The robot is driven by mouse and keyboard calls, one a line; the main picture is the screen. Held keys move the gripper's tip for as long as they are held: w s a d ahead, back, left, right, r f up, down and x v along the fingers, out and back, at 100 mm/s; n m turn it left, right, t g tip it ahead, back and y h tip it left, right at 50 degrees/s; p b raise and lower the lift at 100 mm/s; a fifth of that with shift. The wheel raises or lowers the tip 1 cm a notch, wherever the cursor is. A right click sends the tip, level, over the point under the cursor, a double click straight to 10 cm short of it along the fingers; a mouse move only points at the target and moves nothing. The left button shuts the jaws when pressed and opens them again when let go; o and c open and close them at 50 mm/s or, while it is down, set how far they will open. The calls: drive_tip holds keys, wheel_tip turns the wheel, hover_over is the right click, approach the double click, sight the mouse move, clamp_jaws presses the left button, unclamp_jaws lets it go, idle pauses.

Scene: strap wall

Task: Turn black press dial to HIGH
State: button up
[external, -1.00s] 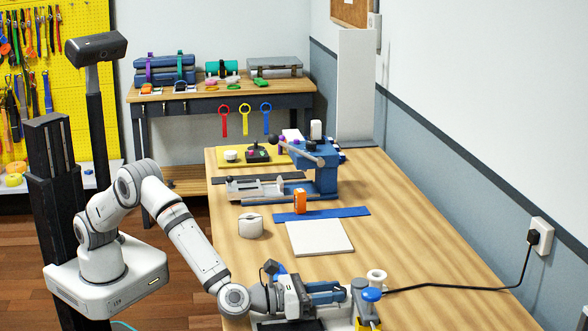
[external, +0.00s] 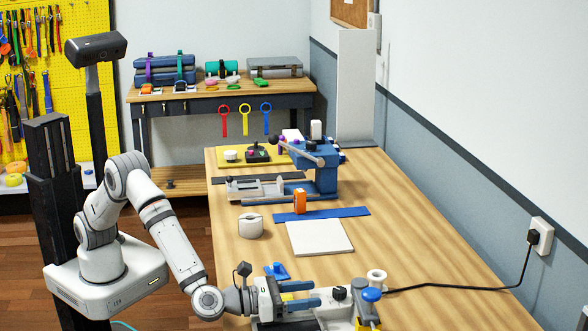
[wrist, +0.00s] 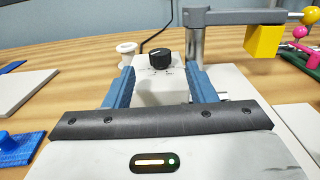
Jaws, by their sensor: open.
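The black press dial (wrist: 160,60) stands on the pale top of the press (wrist: 160,92) in the wrist view. It has a light pointer line, and the small marks around it are too small to read. The dial also shows in the external view (external: 339,293), just right of my fingertips. My gripper (external: 320,294) is open, with its blue fingers pointing right at the dial.
A metal post with a grey arm (wrist: 235,17) and a yellow block (wrist: 262,40) stand right of the dial. A white spool (wrist: 127,50) is behind left. A blue pad with a knob (external: 276,271) and a white board (external: 320,237) lie beyond my gripper.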

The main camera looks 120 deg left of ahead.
sight(338, 289)
drive_tip(key=shift+v, duration=1.2)
drive_tip(key=r+p, duration=0.1)
drive_tip(key=p, duration=0.1)
drive_tip(key=r+g+h+p, duration=0.1)
drive_tip(key=p, duration=0.1)
drive_tip(key=a+r+p, duration=0.1)
drive_tip(key=p, duration=0.2)
drive_tip(key=shift+w, duration=0.3)
drive_tip(key=r+g+h+p, duration=0.1)
drive_tip(key=p, duration=0.3)
drive_tip(key=shift+w+a, duration=0.1)
drive_tip(key=shift+w, duration=0.05)
drive_tip(key=shift+g+h+p, duration=0.5)
drive_tip(key=shift+p, duration=0.5)
drive_tip(key=shift+w+a+f+h, duration=0.2)
drive_tip(key=shift+w+f+h, duration=0.1)
drive_tip(key=p+x, duration=0.1)
drive_tip(key=x, duration=0.6)
drive_tip(key=shift+a, duration=0.1)
